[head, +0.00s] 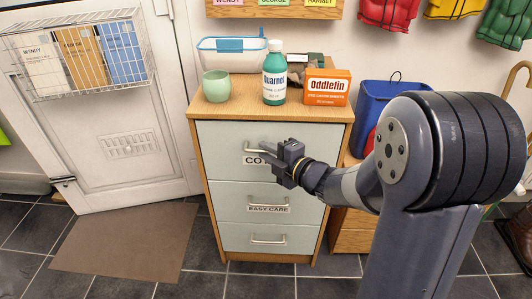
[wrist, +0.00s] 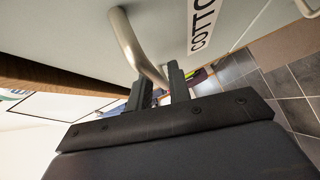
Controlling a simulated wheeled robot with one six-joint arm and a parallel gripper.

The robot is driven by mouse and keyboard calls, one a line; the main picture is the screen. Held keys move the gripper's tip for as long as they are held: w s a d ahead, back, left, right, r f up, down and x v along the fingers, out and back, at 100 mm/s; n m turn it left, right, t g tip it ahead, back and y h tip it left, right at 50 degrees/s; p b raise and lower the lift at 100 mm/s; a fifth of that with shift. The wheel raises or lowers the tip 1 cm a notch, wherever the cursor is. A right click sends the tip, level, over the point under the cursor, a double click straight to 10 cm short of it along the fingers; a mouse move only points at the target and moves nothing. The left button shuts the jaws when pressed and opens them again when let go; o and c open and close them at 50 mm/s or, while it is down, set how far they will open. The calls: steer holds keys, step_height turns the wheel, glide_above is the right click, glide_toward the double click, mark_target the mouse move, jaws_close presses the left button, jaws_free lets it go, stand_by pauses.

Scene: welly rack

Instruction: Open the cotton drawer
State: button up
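The cotton drawer (head: 225,145) is the pale grey-green top drawer of a wooden cabinet, and its front looks flush. Its label is partly hidden by my gripper (head: 283,155) in the head view; "COTTO" can be read on the label (wrist: 203,22) in the wrist view. The metal bar handle (wrist: 132,40) runs down between the two dark fingers of my gripper (wrist: 160,90). The fingers are close on either side of the bar and appear shut on it. In the head view, my gripper covers the handle's right part.
Below are the "EASY CARE" drawer (head: 230,196) and another drawer (head: 240,237). A green cup (head: 216,86), a bottle (head: 274,80) and an Oddlefin box (head: 326,87) stand on top. A brown mat (head: 125,242) lies on the tiled floor at left.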

steer(key=shift+w+a, duration=0.25)
steer(key=shift+a, duration=0.05)
steer(key=shift+c, duration=0.3)
jaws_close()
